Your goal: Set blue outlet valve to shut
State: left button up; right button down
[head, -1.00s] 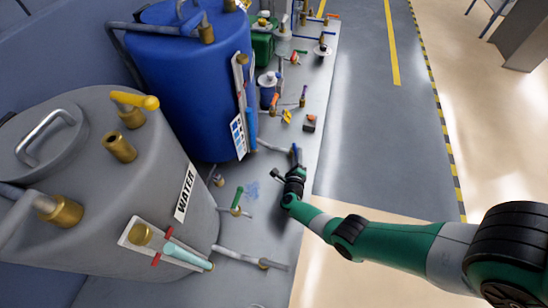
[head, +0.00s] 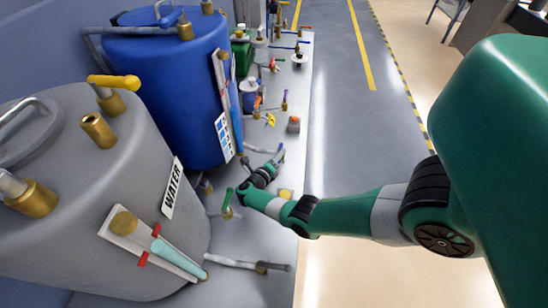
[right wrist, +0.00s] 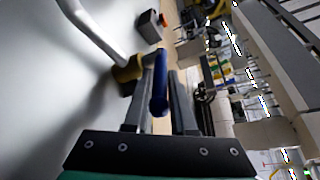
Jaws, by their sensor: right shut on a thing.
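The blue outlet valve's handle (head: 281,148) is at the end of the grey pipe (head: 259,149) that runs from the foot of the blue tank (head: 170,95). My right gripper (head: 273,162) is at this handle. In the right wrist view, the blue handle (right wrist: 159,84) stands between the two fingers of my right gripper (right wrist: 158,92), beside the brass valve body (right wrist: 126,71). The gripper is shut on the handle. The fingers partly hide the valve, and its exact angle is hard to tell. My left gripper is not in view.
A grey water tank (head: 95,200) stands at the near left. A green-handled valve (head: 227,201) is close to my right wrist. A dark block with an orange top (head: 293,124) and other small valves are farther along the bench (head: 235,280). Open floor lies to the right.

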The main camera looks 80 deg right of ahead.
jog(key=c, duration=0.8)
grip_release()
jog(key=shift+o, duration=0.2)
jog(key=shift+d+r+p, duration=0.1)
jog(key=shift+r+p, duration=0.2)
jog(key=shift+r, duration=0.05)
notch_tip(320, 180, up, 3)
jog(key=shift+r+p, duration=0.1)
jog(key=shift+p, duration=1)
jog(key=s+a+r+p, duration=0.2)
jog(key=a+r+p, duration=0.1)
jog(key=a, duration=0.3)
jog(key=s+a+r+p, duration=0.3)
jog(key=a+r, duration=0.3)
jog(key=a, duration=0.1)
jog(key=shift+p, duration=0.35)
